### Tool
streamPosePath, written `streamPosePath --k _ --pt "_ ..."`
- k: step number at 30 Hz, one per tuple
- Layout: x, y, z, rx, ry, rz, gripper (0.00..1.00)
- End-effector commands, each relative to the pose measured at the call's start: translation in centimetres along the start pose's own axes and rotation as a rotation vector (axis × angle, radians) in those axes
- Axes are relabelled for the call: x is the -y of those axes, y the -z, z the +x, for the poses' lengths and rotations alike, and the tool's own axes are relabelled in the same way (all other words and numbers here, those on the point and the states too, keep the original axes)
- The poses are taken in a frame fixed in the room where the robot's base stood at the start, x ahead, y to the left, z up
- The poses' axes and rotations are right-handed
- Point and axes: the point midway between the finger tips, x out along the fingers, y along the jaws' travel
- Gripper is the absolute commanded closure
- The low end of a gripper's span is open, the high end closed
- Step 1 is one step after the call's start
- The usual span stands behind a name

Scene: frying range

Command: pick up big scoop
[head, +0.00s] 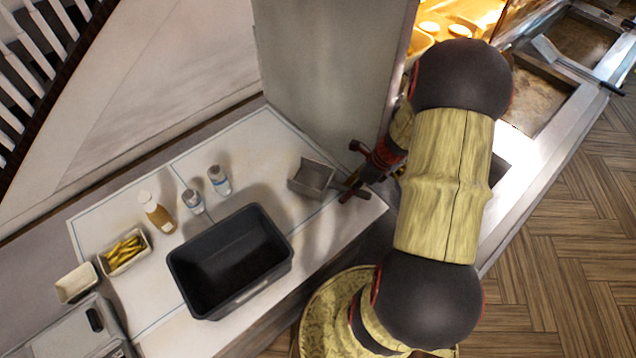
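The big scoop, a grey metal scoop (312,176), lies on the white counter near its right end, beside the tall metal panel. Its open pan faces up and its handle runs right, toward my gripper. My gripper (354,173) is just right of the pan, with its two fingertips spread apart. The lower fingertip is close to the handle in the picture. I cannot tell whether the fingers are around the handle or above it. My arm hides part of the area to the right.
A black bin (230,262) stands left of the scoop. Two clear bottles (219,180), a sauce bottle (156,213), a tray of fries (124,252) and an empty white tray (76,284) are farther left. The metal panel (325,75) rises behind the scoop. Fryers (535,90) are at upper right.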

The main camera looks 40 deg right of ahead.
Motion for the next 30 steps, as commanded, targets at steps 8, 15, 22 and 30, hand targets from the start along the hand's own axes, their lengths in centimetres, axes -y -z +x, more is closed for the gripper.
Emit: streamPosePath --k 8,15,22,30 --pt "0.00 0.00 -0.01 0.000 0.000 0.000 0.79" --pt "0.00 -0.01 -0.01 0.000 0.000 0.000 0.92" --pt "0.00 -0.01 -0.01 0.000 0.000 0.000 1.00" --pt "0.00 -0.01 -0.01 0.000 0.000 0.000 1.00"
